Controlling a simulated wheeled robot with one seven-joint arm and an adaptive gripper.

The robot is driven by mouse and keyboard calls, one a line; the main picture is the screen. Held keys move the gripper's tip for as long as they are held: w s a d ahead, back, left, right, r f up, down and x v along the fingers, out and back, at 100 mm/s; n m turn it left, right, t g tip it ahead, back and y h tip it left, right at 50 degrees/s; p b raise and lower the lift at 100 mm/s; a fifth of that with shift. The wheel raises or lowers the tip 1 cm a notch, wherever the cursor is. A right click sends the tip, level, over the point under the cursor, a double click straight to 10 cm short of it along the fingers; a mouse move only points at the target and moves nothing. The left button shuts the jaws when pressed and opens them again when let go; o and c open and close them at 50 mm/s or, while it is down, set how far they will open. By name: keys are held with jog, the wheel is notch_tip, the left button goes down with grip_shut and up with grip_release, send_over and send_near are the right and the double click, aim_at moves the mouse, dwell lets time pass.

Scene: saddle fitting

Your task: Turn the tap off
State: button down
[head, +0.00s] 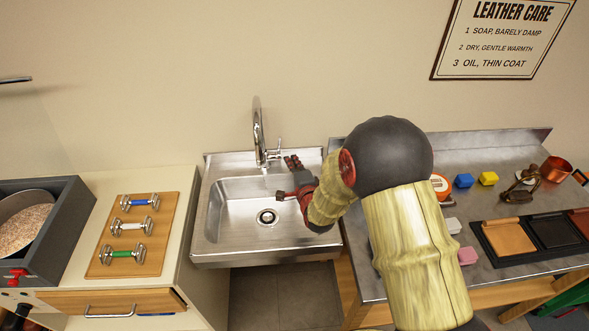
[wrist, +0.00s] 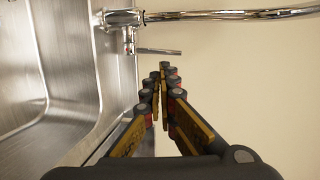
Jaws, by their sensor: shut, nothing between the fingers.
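The chrome tap (head: 258,135) stands at the back of the steel sink (head: 225,255), its tall spout curving up. Its small lever (head: 277,151) sticks out on the right side of the body. In the wrist view the tap body (wrist: 122,18) is at the top and the thin lever (wrist: 160,51) points right. My gripper (head: 291,161) is over the right part of the sink, close to the lever. In the wrist view the gripper (wrist: 165,70) is shut and empty, its tips just below the lever with a small gap. I see no water stream.
Left of the sink, a wooden board (head: 172,225) holds three dumbbells on a counter. A steel bench (head: 470,195) on the right carries colored blocks, a tray (head: 485,243) and a copper pot (head: 555,169). The basin below my gripper is empty around its drain (head: 266,217).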

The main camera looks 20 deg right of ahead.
jog(key=w+b, duration=0.1)
jog(key=w, duration=0.6)
jog(key=shift+w, duration=0.25)
jog(key=shift+w+d+r+b, duration=0.1)
jog(key=shift+w+r+b, duration=0.1)
jog(key=shift+w+b, duration=0.35)
jog(key=shift+w+d+r+b, duration=0.1)
jog(key=shift+w+r+b, duration=0.1)
jog(key=shift+w+b, duration=0.3)
